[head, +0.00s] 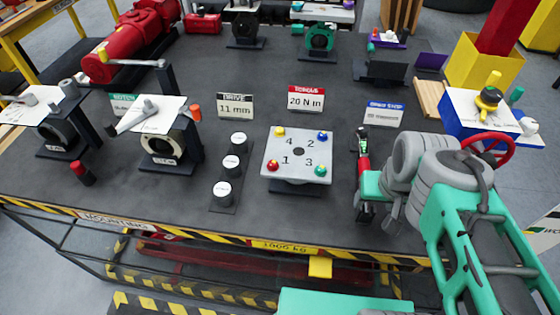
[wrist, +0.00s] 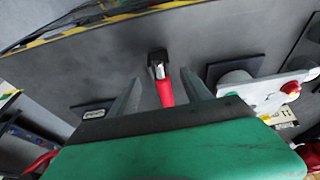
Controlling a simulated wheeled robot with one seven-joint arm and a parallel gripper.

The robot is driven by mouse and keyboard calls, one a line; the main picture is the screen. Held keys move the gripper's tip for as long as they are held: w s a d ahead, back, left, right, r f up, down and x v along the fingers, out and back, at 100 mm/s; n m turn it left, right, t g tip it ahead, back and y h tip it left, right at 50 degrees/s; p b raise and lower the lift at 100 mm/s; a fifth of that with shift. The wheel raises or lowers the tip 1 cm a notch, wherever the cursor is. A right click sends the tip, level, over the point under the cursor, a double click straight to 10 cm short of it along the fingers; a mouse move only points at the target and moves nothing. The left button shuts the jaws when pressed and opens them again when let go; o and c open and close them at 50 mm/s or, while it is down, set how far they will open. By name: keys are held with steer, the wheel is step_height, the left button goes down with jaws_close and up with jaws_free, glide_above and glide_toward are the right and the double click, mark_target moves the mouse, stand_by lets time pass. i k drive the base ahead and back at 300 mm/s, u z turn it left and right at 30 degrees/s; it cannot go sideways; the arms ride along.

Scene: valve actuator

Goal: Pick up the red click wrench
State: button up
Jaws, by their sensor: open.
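The red click wrench (head: 364,165) lies on the dark table to the right of the numbered plate, pointing away from me. Its near part is hidden behind my gripper and wrist in the head view. In the wrist view its red body (wrist: 166,95) and black end (wrist: 157,66) show between the two fingers. My gripper (wrist: 160,88) is open, with one finger on each side of the wrench; it also shows at the table's near right in the head view (head: 376,212). I cannot tell whether a finger touches the wrench.
The numbered plate (head: 297,155) with coloured knobs stands left of the wrench. A small blue-striped sign (head: 384,114) stands just beyond the wrench. A blue and white box with a red handwheel (head: 488,147) is right of my arm.

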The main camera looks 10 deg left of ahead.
mark_target(359, 141)
steer(key=k, duration=0.5)
steer(key=u, duration=2.75)
steer(key=k, duration=1.05)
steer(key=z, duration=1)
steer(key=i, duration=0.5)
